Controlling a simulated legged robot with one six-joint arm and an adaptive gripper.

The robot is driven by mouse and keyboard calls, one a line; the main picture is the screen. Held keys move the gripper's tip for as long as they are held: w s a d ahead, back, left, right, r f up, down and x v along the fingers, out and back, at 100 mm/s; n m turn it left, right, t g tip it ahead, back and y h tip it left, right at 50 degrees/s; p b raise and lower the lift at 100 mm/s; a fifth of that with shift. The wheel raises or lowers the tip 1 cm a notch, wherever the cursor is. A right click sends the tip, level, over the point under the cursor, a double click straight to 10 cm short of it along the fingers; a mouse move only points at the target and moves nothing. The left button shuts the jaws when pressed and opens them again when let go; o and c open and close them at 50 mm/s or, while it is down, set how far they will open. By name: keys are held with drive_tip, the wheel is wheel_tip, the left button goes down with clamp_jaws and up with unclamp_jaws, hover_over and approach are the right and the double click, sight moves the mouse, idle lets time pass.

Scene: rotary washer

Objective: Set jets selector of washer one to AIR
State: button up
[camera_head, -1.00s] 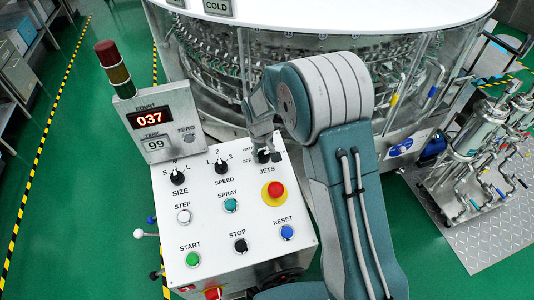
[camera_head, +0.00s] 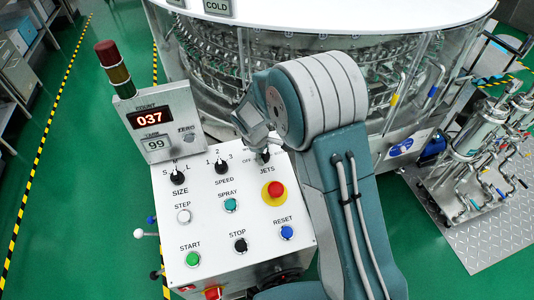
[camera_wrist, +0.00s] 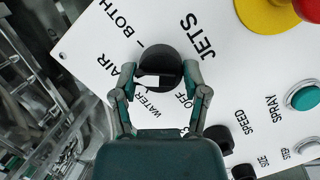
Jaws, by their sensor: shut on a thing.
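The jets selector is a round black knob (camera_wrist: 160,62) on the white control panel (camera_head: 205,210), beside the word JETS. In the wrist view, the labels BOTH, AIR, WATER and OFF curve around it. A white mark on the knob lies on the side toward WATER, but its exact setting is hard to tell. My gripper (camera_wrist: 160,70) has one finger on each side of the knob and is shut on it. In the head view, the knob (camera_head: 263,156) is partly hidden below my wrist, and the fingers are hard to make out.
The size knob (camera_head: 177,177) and speed knob (camera_head: 221,167) are left of the jets knob. A red emergency button (camera_head: 274,190) sits close below it. The counter box (camera_head: 163,125) and signal tower (camera_head: 115,66) rise at the panel's back left. The washer drum (camera_head: 320,60) stands behind.

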drive_tip(key=shift+s+f+n, duration=0.25)
drive_tip(key=shift+n, duration=0.75)
drive_tip(key=o, duration=1.1)
drive_tip(key=shift+r+t, duration=0.1)
drive_tip(key=shift+t, duration=0.2)
drive_tip(key=shift+w, duration=0.1)
drive_tip(key=shift+r, duration=0.3)
drive_tip(key=v, duration=1.1)
drive_tip(key=shift+a+r, duration=0.1)
drive_tip(key=shift+r, duration=0.15)
